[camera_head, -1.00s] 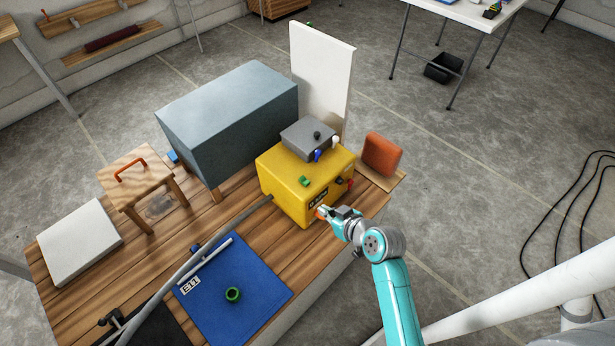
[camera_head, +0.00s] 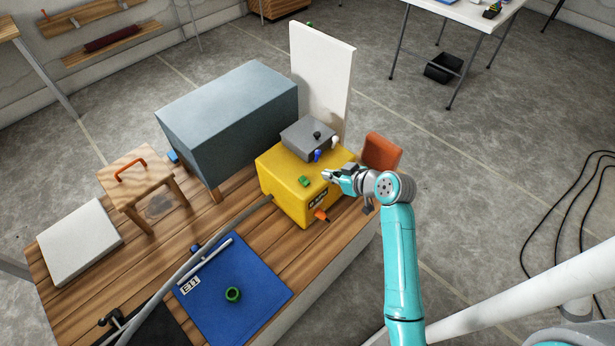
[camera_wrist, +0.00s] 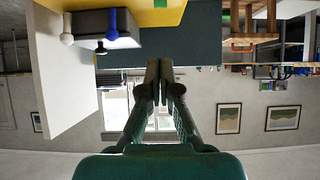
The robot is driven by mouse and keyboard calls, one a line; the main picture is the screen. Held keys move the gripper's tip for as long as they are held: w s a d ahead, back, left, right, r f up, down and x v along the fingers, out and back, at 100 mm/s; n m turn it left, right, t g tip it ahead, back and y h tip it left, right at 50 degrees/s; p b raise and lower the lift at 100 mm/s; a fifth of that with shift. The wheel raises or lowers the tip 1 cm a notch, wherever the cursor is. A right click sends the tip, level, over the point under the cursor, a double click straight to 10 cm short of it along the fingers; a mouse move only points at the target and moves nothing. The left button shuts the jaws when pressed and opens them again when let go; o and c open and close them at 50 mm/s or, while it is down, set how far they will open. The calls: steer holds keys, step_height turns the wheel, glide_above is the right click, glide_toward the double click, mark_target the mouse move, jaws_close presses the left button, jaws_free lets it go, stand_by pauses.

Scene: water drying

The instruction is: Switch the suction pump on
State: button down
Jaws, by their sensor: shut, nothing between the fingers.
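The yellow box (camera_head: 285,195) labelled on its front stands on the wooden bench and looks like the suction pump. An orange piece (camera_head: 321,215) sticks out of its front, and a green piece (camera_head: 304,181) sits on its top. My gripper (camera_head: 326,175) is shut and empty at the front right top edge of the box; I cannot tell whether it touches. My arm hides the right part of the front. In the wrist view the shut fingers (camera_wrist: 160,75) point towards the blue-grey box, with part of the yellow box (camera_wrist: 150,12) at the top.
A grey box (camera_head: 308,136) with black, blue and white knobs sits on the yellow box. A large blue-grey box (camera_head: 228,105), a white panel (camera_head: 320,75) and an orange-red block (camera_head: 381,152) stand close by. A hose (camera_head: 200,252) crosses beside the blue mat (camera_head: 265,285).

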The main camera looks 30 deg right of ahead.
glide_above(307, 182)
steer(key=s, duration=0.1)
steer(key=f, duration=0.5)
steer(key=shift+s+d, duration=0.15)
steer(key=shift+s, duration=0.05)
steer(key=f, duration=0.1)
steer(key=w+f, duration=0.1)
steer(key=f, duration=0.1)
steer(key=shift+f, duration=0.15)
steer(key=shift+w+f, duration=0.2)
steer(key=shift+f, duration=0.4)
